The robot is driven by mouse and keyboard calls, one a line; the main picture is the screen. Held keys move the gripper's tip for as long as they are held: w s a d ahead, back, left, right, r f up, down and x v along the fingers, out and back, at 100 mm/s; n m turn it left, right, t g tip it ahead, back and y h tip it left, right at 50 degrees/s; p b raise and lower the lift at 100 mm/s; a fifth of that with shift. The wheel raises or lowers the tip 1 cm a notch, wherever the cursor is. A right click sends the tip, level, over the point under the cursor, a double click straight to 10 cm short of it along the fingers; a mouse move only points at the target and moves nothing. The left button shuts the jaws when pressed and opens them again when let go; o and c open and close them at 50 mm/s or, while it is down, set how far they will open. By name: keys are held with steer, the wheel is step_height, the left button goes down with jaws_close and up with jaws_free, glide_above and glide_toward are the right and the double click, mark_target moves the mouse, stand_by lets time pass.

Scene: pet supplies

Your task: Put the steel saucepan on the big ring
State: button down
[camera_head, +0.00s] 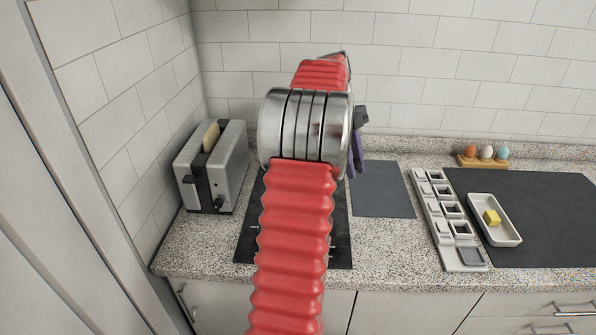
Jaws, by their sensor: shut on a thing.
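My red ribbed arm with its banded steel joint fills the middle of the view and hides most of my gripper. Only a purple and dark part of the gripper (356,155) shows at the right of the joint, above the counter. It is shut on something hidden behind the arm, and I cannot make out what. I cannot make out the steel saucepan anywhere. A black hob plate (246,240) lies on the counter below, mostly covered by my arm. The big ring cannot be made out.
A toaster (223,170) with bread stands left of the hob. A grey-blue mat (382,190) lies right of it. Further right are a strip of square frames (437,213), a dark mat (550,215), a white dish (507,233) with a yellow block, and an egg rack (481,162).

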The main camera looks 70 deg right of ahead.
steer(key=shift+s, duration=0.2)
steer(key=shift+f, duration=3.1)
steer(key=shift+f, duration=1.9)
steer(key=c, duration=1.5)
jaws_free()
steer(key=shift+c, duration=0.2)
